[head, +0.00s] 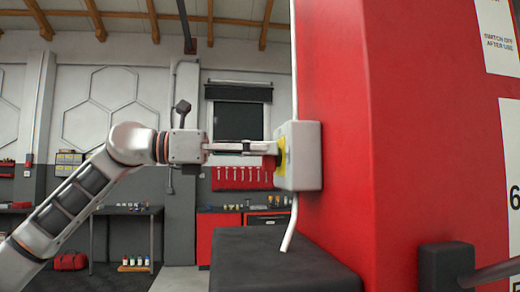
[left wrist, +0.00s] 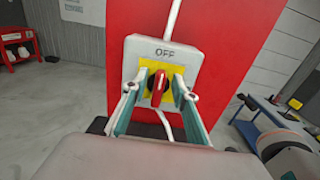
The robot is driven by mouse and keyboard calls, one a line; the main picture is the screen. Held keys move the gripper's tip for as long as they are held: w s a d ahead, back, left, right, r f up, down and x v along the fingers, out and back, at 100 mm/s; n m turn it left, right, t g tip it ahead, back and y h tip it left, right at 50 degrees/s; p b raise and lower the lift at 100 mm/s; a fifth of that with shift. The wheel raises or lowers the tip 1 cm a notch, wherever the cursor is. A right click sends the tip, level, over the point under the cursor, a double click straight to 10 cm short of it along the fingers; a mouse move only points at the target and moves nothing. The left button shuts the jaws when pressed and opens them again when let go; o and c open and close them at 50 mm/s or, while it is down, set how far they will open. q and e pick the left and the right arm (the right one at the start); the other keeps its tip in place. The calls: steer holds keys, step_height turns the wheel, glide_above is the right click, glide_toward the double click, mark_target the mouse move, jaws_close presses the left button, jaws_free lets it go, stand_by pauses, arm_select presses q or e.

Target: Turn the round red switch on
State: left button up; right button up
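The round red switch (left wrist: 158,88) sits on a yellow plate (left wrist: 177,69) on a light grey box (left wrist: 135,46) marked OFF above it. Its red handle looks upright in the left wrist view. In the head view the box (head: 305,155) is on the side of a red column, and the yellow plate (head: 282,154) shows edge-on. My left gripper (left wrist: 160,90) is open, with one finger on each side of the handle and gaps between. In the head view the left gripper (head: 270,148) reaches the plate from the left and partly hides the switch. My right gripper is not in view.
The red column (head: 405,130) fills the right of the head view. A black block (head: 270,262) stands below the switch box, and a white cable (head: 290,225) hangs from the box. A dark part with a bar (head: 445,266) is at lower right.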

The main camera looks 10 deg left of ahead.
arm_select(q)
steer(key=shift+c, duration=0.4)
jaws_close()
steer(key=shift+m, duration=0.4)
steer(key=m, duration=0.5)
steer(key=s+f+m+p, duration=0.1)
steer(key=m, duration=0.5)
steer(key=m+p, duration=0.1)
steer(key=m, duration=0.5)
steer(key=shift+s+d+f, duration=0.2)
steer(key=shift+d+f, duration=0.05)
steer(key=shift+o, duration=0.4)
jaws_free()
